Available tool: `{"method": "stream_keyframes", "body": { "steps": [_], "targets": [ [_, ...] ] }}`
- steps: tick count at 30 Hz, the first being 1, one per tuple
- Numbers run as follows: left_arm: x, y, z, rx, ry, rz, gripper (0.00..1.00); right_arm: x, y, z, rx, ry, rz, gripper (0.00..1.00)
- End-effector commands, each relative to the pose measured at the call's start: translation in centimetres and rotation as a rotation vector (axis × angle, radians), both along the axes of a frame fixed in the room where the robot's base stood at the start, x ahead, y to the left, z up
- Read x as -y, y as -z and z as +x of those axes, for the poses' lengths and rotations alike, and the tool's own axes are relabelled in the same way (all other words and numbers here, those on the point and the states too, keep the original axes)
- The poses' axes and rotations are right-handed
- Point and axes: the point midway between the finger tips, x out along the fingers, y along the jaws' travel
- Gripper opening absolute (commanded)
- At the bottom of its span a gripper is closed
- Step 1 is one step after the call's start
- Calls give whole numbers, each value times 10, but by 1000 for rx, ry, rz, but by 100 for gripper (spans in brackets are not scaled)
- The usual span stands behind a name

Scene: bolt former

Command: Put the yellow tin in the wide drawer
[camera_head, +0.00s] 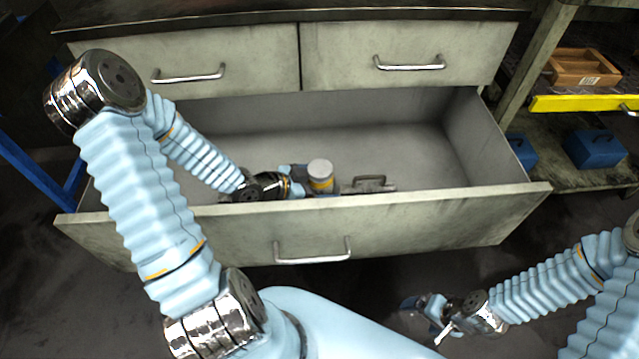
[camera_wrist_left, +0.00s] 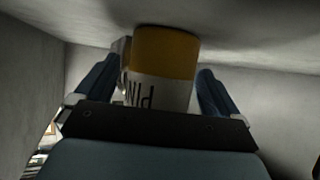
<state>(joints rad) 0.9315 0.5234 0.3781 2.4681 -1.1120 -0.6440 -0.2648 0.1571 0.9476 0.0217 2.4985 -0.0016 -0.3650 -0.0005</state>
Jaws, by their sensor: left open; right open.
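The wide drawer (camera_head: 430,205) is pulled open below two shut smaller drawers. The yellow tin (camera_head: 320,174), with a grey top and a yellow band, is inside it, near the front panel, and looks upright. The panel hides its lower part. My left gripper (camera_head: 303,176) reaches into the drawer at the tin. In the left wrist view the tin (camera_wrist_left: 163,70) is between the open blue fingers (camera_wrist_left: 155,92), with gaps on both sides. My right gripper (camera_head: 425,310) is open and empty, low in front of the cabinet on the right.
A grey object with a handle (camera_head: 368,184) lies in the drawer just right of the tin. The rest of the drawer floor looks clear. A shelf on the right holds a wooden tray (camera_head: 583,68) and blue boxes (camera_head: 596,148), with a yellow bar (camera_head: 585,103) across it.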

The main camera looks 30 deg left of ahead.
Motion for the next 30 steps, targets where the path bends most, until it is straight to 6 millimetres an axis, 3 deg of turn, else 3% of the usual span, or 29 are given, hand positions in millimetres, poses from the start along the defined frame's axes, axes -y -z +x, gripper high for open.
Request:
{"method": "stream_keyframes", "body": {
  "steps": [9,15,30],
  "targets": [
    [-27,-29,-36,0,-4,2,96,-5,-18,-2,-3,-8,6,90],
    [-38,-38,-52,0,-1,0,96,-5,-23,-2,-3,-9,7,90],
    [-39,-37,-53,0,0,0,96,-5,-22,-2,-3,-9,7,90]
  ]
}}
